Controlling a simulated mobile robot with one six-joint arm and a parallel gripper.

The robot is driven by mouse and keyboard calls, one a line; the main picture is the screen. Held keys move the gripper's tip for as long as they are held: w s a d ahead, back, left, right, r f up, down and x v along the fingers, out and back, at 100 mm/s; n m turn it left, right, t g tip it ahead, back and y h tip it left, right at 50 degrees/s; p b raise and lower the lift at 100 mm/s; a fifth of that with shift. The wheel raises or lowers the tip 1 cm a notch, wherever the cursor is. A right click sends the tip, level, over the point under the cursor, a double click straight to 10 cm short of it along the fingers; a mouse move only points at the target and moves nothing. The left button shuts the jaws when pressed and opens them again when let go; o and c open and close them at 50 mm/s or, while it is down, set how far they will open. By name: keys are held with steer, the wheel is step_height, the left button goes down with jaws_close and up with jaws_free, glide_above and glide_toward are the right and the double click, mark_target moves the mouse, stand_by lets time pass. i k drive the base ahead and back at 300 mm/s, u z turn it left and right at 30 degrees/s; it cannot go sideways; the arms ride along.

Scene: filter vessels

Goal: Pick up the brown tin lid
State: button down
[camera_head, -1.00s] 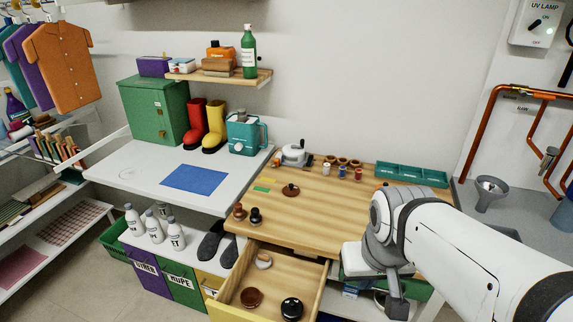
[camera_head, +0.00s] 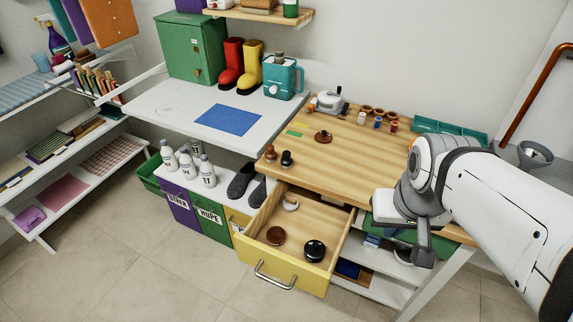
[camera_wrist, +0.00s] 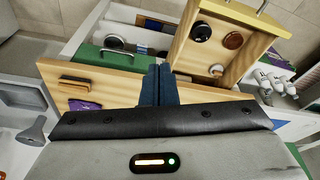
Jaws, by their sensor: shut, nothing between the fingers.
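A round brown lid-like disc (camera_head: 275,236) lies in the open yellow-fronted drawer (camera_head: 262,262), left of a black knobbed disc (camera_head: 314,250). The brown disc also shows in the wrist view (camera_wrist: 233,41), beside the black one (camera_wrist: 201,32). Another brown round piece with a knob (camera_head: 323,137) rests on the wooden worktop (camera_head: 350,160). I cannot tell for sure which is the tin lid. My gripper (camera_wrist: 160,72) is shut and empty, its dark blue fingers together. It is apart from the drawer; in the head view my wrist is right of it and the fingers are not clear.
A small pale round piece (camera_head: 291,203) lies at the drawer's back. Two small knobbed pieces stand at the worktop's left edge, one dark (camera_head: 287,158). A green bin (camera_head: 209,225) and a purple bin stand left of the drawer. The floor before the drawer is clear.

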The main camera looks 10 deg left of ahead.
mark_target(324, 137)
steer(key=z, duration=1.4)
steer(key=k, duration=1.4)
steer(key=u, duration=0.75)
steer(key=i, duration=1.5)
steer(key=u, duration=0.05)
